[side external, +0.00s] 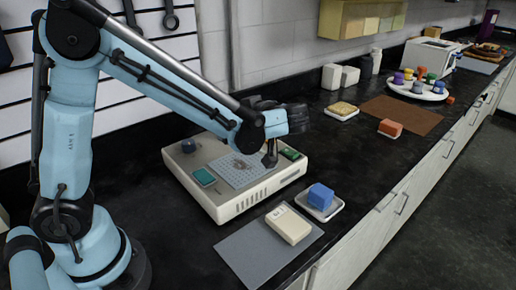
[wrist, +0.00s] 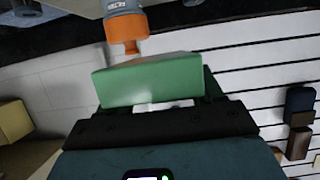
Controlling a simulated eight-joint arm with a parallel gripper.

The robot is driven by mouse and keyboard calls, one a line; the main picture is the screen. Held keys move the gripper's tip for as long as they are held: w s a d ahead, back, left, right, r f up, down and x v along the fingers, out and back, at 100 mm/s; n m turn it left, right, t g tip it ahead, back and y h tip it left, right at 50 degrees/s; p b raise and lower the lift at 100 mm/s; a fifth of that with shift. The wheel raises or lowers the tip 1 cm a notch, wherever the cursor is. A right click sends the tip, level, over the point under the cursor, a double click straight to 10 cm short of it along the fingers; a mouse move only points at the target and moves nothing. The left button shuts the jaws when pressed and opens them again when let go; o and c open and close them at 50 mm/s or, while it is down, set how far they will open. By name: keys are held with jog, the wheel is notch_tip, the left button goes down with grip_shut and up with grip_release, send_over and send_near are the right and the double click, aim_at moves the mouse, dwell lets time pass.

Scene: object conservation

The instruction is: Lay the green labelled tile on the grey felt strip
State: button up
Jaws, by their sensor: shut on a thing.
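In the wrist view, the green tile (wrist: 152,80) fills the middle, a flat green block with a plain broad face. No label shows on that face. My gripper (wrist: 165,106) is shut on its lower edge, with a white patch between the dark jaws and the tile. In the side view, the end of my arm is over the pale machine and my jaws are hard to make out; I cannot pick out the held tile there. A flat grey sheet (side external: 236,258), possibly the felt strip, lies at the front of the bench with a cream box (side external: 288,224) on it.
The pale machine (side external: 230,205) has a perforated top, a teal item (side external: 203,176) and a green item (side external: 290,154). A blue block (side external: 321,196) sits on a white dish. An orange-and-grey object (wrist: 126,27) is beyond the tile.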

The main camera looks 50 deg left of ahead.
aim_at(239, 162)
jog(key=shift+f, duration=4.8)
jog(key=o, duration=1.3)
jog(key=shift+f, duration=0.1)
jog(key=shift+f, duration=0.1)
